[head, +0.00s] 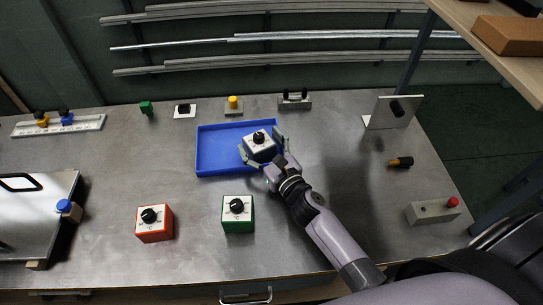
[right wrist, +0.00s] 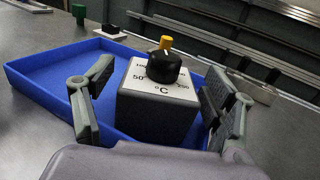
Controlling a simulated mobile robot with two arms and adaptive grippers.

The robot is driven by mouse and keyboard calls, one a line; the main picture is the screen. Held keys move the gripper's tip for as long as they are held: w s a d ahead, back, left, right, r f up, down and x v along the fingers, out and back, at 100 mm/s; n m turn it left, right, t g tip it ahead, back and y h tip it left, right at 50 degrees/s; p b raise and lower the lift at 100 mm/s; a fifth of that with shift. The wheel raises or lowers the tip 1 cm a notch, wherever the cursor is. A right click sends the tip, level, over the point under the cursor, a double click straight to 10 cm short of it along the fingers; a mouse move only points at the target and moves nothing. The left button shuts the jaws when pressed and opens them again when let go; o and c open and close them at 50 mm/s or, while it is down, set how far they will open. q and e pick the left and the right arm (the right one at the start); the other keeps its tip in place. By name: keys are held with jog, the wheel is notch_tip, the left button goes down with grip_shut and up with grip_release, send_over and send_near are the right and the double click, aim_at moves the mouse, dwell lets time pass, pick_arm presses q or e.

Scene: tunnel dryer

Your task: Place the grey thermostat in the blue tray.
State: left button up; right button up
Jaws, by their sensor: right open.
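The grey thermostat (head: 260,144) is a grey box with a white dial face and a black knob. It sits upright in the right part of the blue tray (head: 215,150). In the right wrist view the thermostat (right wrist: 158,112) stands inside the walls of the tray (right wrist: 45,83). My right gripper (head: 262,152) is open, with one finger on each side of the thermostat. In the right wrist view its fingers (right wrist: 150,110) show gaps to the box on both sides. The underside of the thermostat is hidden. My left gripper is not in view.
A red thermostat (head: 154,224) and a green thermostat (head: 238,215) stand in front of the tray. Behind it are a yellow button box (head: 233,105) and a grey two-knob block (head: 294,101). An upright plate (head: 393,112) stands right.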

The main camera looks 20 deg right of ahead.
jog(key=s, duration=0.3)
jog(key=s+d+b, duration=0.1)
jog(key=s, duration=0.2)
jog(key=s+b, duration=0.1)
jog(key=s, duration=0.3)
jog(key=shift+s+d+f, duration=0.1)
jog(key=shift+d+f, duration=0.1)
jog(key=shift+d, duration=0.1)
jog(key=shift+s+d+r, duration=0.1)
jog(key=shift+s, duration=0.5)
